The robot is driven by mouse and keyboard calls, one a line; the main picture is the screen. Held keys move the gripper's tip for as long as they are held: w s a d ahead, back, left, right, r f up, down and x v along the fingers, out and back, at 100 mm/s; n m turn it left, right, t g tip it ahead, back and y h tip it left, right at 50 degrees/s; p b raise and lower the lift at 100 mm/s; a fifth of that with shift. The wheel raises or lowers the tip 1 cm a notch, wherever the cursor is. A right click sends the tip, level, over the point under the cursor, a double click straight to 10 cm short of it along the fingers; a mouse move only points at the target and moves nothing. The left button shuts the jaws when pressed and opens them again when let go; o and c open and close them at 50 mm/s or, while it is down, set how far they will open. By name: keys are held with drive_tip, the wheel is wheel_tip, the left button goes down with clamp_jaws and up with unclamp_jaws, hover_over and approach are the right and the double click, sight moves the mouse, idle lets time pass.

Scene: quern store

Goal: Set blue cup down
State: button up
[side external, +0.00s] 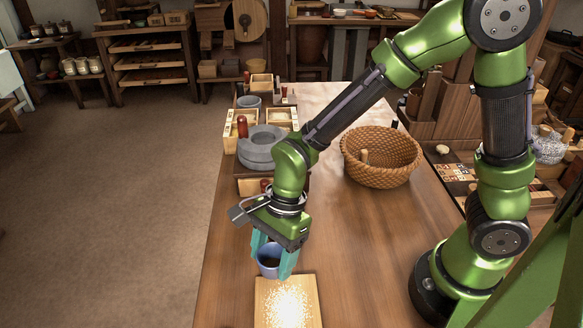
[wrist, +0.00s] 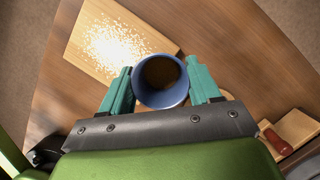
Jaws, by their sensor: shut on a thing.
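The blue cup (side external: 268,262) is between the teal fingers of my gripper (side external: 274,262), low over the wooden table, just behind a pale board. In the wrist view the cup (wrist: 160,84) is seen from above, with dark brown contents or a dark inside. The gripper (wrist: 160,88) is shut on it, one finger on each side. The cup looks upright. I cannot tell whether its base touches the table.
A wooden board with scattered pale grains (side external: 288,302) lies at the table's near edge. A wicker basket (side external: 381,157) stands at the right. A grey stone quern (side external: 262,146) and wooden boxes (side external: 282,117) stand behind my gripper. The table middle (side external: 360,240) is clear.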

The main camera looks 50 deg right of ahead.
drive_tip(key=w+a, duration=0.1)
drive_tip(key=w, duration=0.1)
drive_tip(key=w+a, duration=0.2)
drive_tip(key=w, duration=0.1)
drive_tip(key=w+a+f, duration=0.1)
drive_tip(key=w+a, duration=0.1)
drive_tip(key=shift+w+a, duration=0.15)
drive_tip(key=shift+w, duration=0.1)
drive_tip(key=shift+d+x, duration=0.15)
drive_tip(key=shift+x, duration=0.7)
drive_tip(key=shift+d+x, duration=0.15)
drive_tip(key=shift+x, duration=0.7)
drive_tip(key=shift+w+f, duration=0.15)
drive_tip(key=shift+w, duration=0.05)
drive_tip(key=o, duration=1.1)
drive_tip(key=shift+c, duration=0.2)
drive_tip(key=s+d+r+n+t, duration=0.2)
drive_tip(key=d+r+n, duration=0.1)
drive_tip(key=d+r, duration=0.55)
drive_tip(key=s+d+r+n+t, duration=0.1)
drive_tip(key=s+d+r+n, duration=0.3)
drive_tip(key=r, duration=0.8)
drive_tip(key=s+d+r+n+t+h, duration=0.1)
drive_tip(key=s+d+r+n+t, duration=0.1)
drive_tip(key=s+d+n+t, duration=0.2)
drive_tip(key=shift+s+d+r+n, duration=0.2)
drive_tip(key=shift+s+d+n, duration=1.35)
drive_tip(key=shift+d, duration=1.65)
